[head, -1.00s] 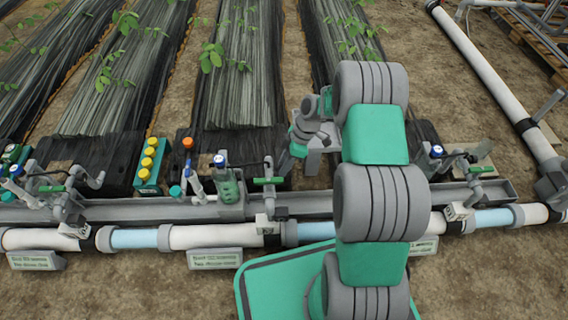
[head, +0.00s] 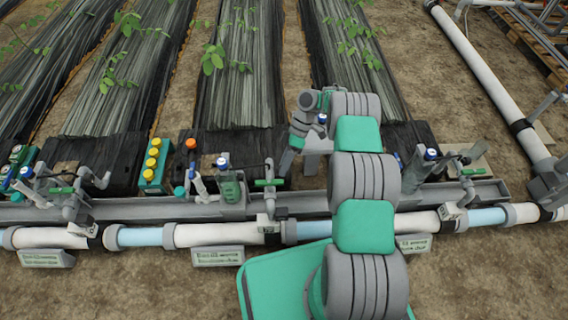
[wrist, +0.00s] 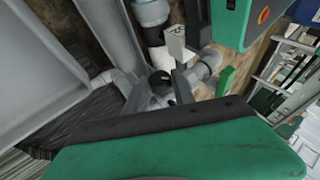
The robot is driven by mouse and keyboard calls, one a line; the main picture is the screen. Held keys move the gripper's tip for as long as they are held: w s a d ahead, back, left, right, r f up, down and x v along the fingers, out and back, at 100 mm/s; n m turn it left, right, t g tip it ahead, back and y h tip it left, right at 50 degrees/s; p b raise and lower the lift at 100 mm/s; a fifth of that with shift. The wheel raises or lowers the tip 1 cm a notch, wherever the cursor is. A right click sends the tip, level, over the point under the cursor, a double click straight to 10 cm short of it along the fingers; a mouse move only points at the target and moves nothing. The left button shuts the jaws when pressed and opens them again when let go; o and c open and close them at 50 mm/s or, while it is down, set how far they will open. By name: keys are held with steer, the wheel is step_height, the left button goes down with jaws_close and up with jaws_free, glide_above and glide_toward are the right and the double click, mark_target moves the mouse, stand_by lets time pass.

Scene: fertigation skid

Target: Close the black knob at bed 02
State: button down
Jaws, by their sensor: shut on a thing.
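My gripper (head: 284,166) reaches down over the pipework behind the middle sign plate (head: 218,256), close to the right of a green lever handle (head: 268,182). In the wrist view, the gripper's grey fingers (wrist: 163,92) are closed around a small dark round part (wrist: 160,80), which looks like the black knob. The fingers and the gripper body partly cover it, and its turn position cannot be told. In the head view I cannot make out the knob. The green lever also shows in the wrist view (wrist: 226,80), right of the fingers and apart from them.
A grey channel (head: 135,211) and a white main pipe (head: 212,235) run across the front. Left of my gripper stand a green bottle (head: 230,187) and a green block with yellow caps (head: 154,166). Similar valve groups stand at far left and right. Planted beds lie behind.

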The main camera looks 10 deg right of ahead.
stand_by(0.6)
steer(key=c, duration=1.1)
jaws_free()
steer(key=shift+o, duration=0.2)
step_height(320, 180, up, 3)
steer(key=shift+r+p, duration=0.1)
steer(key=shift+p, duration=0.75)
steer(key=s+r+p, duration=0.4)
steer(key=s+r, duration=0.5)
steer(key=s, duration=0.5)
steer(key=shift+r, duration=0.35)
